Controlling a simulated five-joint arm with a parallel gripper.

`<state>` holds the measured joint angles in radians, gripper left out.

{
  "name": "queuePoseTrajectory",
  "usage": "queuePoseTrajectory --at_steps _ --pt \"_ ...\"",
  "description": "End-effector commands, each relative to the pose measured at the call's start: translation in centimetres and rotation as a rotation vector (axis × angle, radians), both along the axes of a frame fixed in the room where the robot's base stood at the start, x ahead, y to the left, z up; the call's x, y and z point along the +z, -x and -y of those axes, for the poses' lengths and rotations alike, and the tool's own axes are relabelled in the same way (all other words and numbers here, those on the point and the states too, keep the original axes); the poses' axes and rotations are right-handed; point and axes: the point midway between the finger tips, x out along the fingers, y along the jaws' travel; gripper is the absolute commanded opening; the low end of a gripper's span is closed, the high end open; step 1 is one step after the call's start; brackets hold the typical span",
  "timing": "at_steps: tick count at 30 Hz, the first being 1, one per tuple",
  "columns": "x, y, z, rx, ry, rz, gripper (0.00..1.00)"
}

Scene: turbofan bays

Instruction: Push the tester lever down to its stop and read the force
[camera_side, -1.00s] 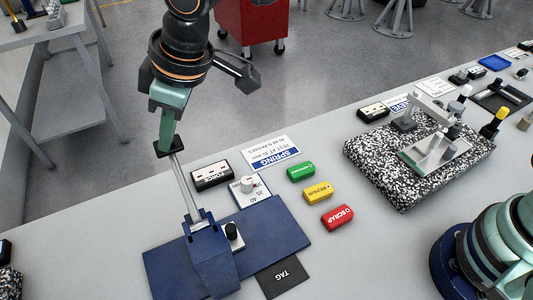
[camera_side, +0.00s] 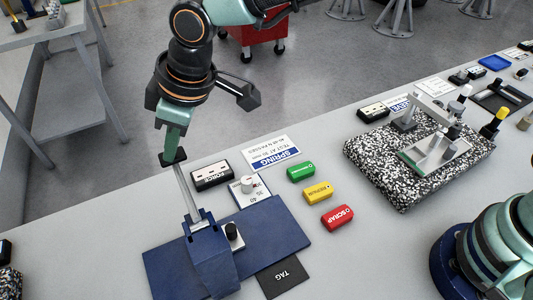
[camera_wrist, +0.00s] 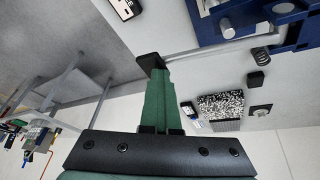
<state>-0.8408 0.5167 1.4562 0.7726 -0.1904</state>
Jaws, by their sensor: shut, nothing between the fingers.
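The tester (camera_side: 210,260) is a blue stand on a blue base plate at the lower left of the side view. Its lever (camera_side: 187,192) is a grey rod that slopes up and away from the stand to a black end grip (camera_side: 172,158). My gripper (camera_side: 173,148) is shut and empty, with its green fingers pointing down onto the black grip, apparently touching it from above. In the wrist view the fingertips (camera_wrist: 155,73) meet the black grip (camera_wrist: 150,61), and the rod (camera_wrist: 205,48) runs right to the blue tester (camera_wrist: 285,25). The force reading is not legible.
A black dial knob (camera_side: 232,230) stands beside the blue stand. A speckled stone plate (camera_side: 375,165) carries a fixture.

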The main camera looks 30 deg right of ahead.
Motion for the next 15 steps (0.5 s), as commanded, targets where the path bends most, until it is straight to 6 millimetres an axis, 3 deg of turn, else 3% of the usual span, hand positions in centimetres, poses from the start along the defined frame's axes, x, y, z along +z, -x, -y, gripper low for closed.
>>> queuePoseTrajectory --at_steps 15 --pt "-2.1 0.4 0.2 0.003 0.015 -0.013 0.0"
